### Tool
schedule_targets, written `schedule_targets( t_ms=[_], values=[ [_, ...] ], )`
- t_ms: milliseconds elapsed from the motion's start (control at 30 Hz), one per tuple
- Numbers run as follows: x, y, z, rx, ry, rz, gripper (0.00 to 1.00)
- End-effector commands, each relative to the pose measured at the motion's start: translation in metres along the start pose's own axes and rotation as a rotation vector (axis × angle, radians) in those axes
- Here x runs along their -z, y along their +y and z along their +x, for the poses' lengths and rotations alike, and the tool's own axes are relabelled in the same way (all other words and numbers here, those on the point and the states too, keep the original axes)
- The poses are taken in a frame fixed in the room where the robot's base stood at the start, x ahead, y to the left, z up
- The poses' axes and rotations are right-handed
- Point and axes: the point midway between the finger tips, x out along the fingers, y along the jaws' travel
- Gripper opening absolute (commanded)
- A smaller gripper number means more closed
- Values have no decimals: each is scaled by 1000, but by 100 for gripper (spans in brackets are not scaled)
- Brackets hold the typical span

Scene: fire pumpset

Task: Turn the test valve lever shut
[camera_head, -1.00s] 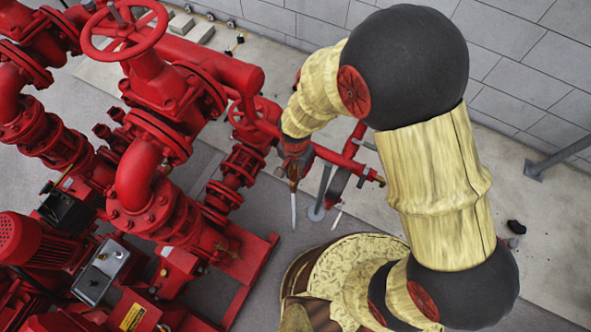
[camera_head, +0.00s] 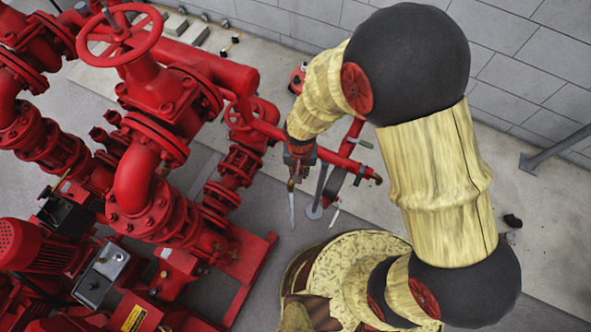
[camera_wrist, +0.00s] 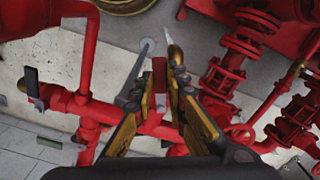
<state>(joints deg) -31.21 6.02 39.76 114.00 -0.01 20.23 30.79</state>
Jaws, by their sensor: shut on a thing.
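My gripper (camera_head: 299,155) is at the red test pipe, above the floor. In the wrist view its two fingers (camera_wrist: 160,82) are closed on a narrow red piece, which looks like the test valve lever (camera_wrist: 159,71). In the body camera view the lever is hidden by my gripper and wrist. A brass outlet (camera_wrist: 175,55) sits beside the fingertips, with a pale streak below it; the streak (camera_head: 292,211) also shows in the body camera view. How far the lever is turned cannot be told.
The red horizontal pipe (camera_head: 335,158) runs right of my gripper, with a grey post (camera_head: 319,188) close by. Red pumps, flanges and a handwheel (camera_head: 120,37) crowd the left. A block wall (camera_head: 540,70) stands behind. Open floor lies right.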

Motion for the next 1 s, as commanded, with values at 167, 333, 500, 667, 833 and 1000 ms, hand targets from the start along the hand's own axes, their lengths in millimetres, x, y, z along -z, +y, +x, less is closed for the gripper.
schedule_targets(
  t_ms=[167,333,500,667,833,1000],
  values=[
    [1,9,-1,0,1,-140,0],
    [2,15,-1,0,1,-253,0],
    [4,19,-1,0,1,-331,0],
    [5,21,-1,0,1,-375,0],
    [5,22,-1,0,1,-393,0],
    [5,22,-1,0,1,-395,0]
  ],
)
